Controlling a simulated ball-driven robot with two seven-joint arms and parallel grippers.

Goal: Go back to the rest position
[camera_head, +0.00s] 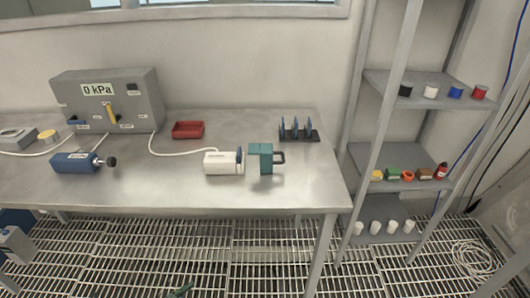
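Neither of my grippers can be made out in the head view. The steel workbench (300,197) stands in front of me with nothing of mine over it. On it, a white cylinder device (222,163) with a blue disc at its right end lies near a teal block (260,158) with a dark handle. A blue cylinder device (74,163) with a black knob lies at the left. A grey pressure box (145,97) reading "0 kPa" stands at the back left.
A red tray (188,130) and a black rack (300,136) with blue discs sit at the back of the bench. A shelf unit (384,150) with small containers stands at the right. The floor is metal grating (230,262); a coiled cable (472,258) lies at the right.

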